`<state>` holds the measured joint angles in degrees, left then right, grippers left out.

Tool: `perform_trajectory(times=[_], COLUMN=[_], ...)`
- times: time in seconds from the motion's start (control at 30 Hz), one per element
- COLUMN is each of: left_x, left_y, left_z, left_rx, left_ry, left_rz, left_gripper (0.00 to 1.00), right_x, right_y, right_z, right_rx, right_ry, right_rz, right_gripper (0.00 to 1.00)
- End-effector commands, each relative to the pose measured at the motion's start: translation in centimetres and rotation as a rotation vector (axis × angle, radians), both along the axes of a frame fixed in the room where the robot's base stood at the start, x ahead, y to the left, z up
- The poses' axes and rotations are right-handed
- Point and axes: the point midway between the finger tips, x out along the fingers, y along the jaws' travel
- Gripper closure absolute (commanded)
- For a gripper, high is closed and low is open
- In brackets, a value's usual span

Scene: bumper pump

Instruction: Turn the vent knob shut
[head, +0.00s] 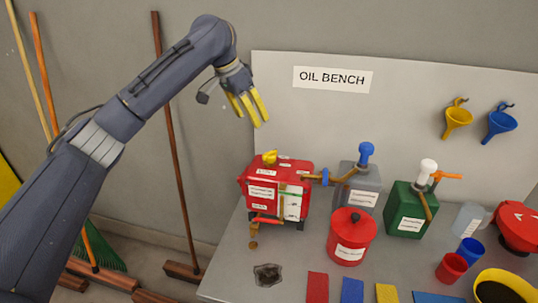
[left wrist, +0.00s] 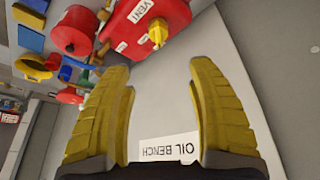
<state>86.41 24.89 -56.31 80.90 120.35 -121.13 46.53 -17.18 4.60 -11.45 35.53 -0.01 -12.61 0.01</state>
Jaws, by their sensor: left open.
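The yellow vent knob (head: 270,157) sits on top of the red box-shaped can (head: 262,178) at the left of the bench. In the left wrist view the knob (left wrist: 157,32) shows beside a "VENT" label (left wrist: 140,11) on the red can (left wrist: 122,28). My left gripper (head: 248,116) is open and empty, above and slightly left of the knob, clear of it. In the left wrist view its yellow fingers (left wrist: 155,75) stand apart, with the knob beyond the gap between their tips. My right gripper is not in view.
A grey can with a blue-topped pump (head: 366,150), a green can (head: 405,212) and a round red can (head: 351,236) stand nearby. A back panel with an "OIL BENCH" sign (head: 333,79) rises behind. Brooms lean at left. Air above the can is free.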

Motion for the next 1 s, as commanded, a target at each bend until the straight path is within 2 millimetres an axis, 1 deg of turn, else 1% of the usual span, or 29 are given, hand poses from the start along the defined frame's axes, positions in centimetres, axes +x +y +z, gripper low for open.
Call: perform_trajectory(times=[0.07,0.13,0.27,0.8,1.0], left_x=[-0.3,-0.3,0.0,2.5,3.2], left_y=[-0.1,-0.2,-0.7,-3.4,-4.2], left_z=[0.1,-0.2,-1.5,-10.4,-13.1], left_rx=[0.012,0.016,0.015,0.012,0.012], left_ry=[0.002,0.004,0.007,0.007,0.006], left_rz=[-0.011,-0.016,-0.018,-0.015,-0.015], left_gripper=[0.43,0.43,0.43,0.43,0.43], right_x=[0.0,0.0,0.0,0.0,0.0], right_y=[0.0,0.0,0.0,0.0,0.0], right_z=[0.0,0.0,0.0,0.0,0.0], right_rx=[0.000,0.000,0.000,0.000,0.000], right_ry=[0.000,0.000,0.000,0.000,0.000], right_rz=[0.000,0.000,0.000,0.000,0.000], right_gripper=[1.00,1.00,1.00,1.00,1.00])
